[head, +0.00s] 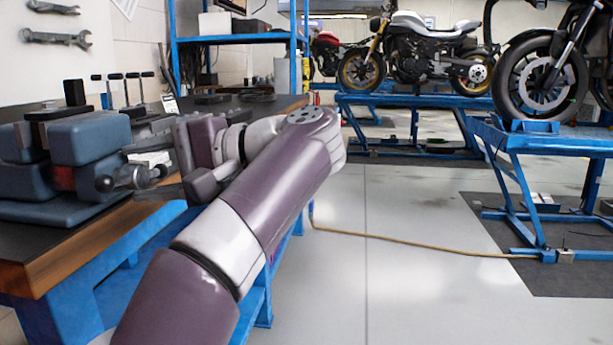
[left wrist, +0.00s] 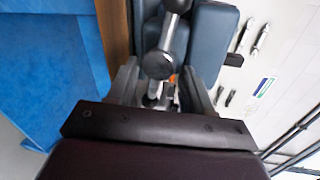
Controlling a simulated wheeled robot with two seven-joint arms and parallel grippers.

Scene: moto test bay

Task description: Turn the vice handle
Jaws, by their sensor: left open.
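The blue-grey vice (head: 88,140) sits on the bench at the left of the head view. The fingers are apart on either side of the knob, and I see no contact. My forearm hides part of the bench. My right gripper is not in view.
The wooden-edged workbench (head: 60,260) has a blue frame. Small tools and dark parts (head: 212,98) lie further back on it. Wrenches (head: 55,38) hang on the wall. Motorcycles (head: 425,52) stand on blue lifts beyond.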

